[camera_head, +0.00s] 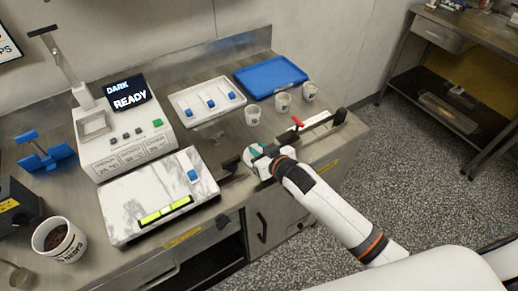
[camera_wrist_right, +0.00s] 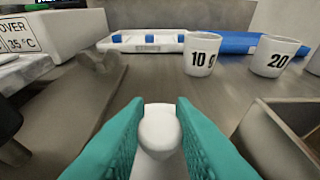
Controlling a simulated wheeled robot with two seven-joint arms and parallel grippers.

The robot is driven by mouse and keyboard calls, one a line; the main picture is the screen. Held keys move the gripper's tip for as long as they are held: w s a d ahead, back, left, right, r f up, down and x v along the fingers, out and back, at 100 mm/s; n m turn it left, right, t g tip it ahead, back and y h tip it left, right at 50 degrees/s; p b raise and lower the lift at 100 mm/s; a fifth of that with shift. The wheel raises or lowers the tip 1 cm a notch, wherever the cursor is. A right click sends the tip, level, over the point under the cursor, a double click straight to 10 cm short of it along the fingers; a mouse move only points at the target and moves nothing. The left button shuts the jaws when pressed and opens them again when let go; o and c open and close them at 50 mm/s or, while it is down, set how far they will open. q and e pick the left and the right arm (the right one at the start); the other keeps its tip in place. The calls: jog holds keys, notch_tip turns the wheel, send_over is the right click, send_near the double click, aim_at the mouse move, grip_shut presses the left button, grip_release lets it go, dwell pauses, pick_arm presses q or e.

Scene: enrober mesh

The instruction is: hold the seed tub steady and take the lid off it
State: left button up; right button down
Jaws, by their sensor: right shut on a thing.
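My right gripper (camera_head: 258,156) is at the front right of the bench. In the right wrist view its teal fingers (camera_wrist_right: 160,130) are shut on a white thing with a rounded end (camera_wrist_right: 160,135). I cannot tell whether this is a lid, a knob or a handle. A white tub (camera_head: 73,246) with lettering stands at the front left of the bench, far from this gripper. It is open at the top and shows dark brown contents. I cannot read its label surely. No lid is on it. My left gripper is not in view.
A marble slab (camera_head: 116,205) and a machine with a READY display (camera_head: 128,98) lie between tub and right gripper. Behind are a white tray (camera_head: 184,106), a blue tray (camera_head: 270,74) and small cups, including a 10 g cup (camera_wrist_right: 200,60). A metal box (camera_wrist_right: 285,125) is close right.

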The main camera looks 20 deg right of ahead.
jog(key=shift+f, duration=0.15)
jog(key=c, duration=1.2)
grip_release()
jog(key=shift+c, duration=0.2)
jog(key=b+v, duration=0.1)
jog(key=v, duration=1.1)
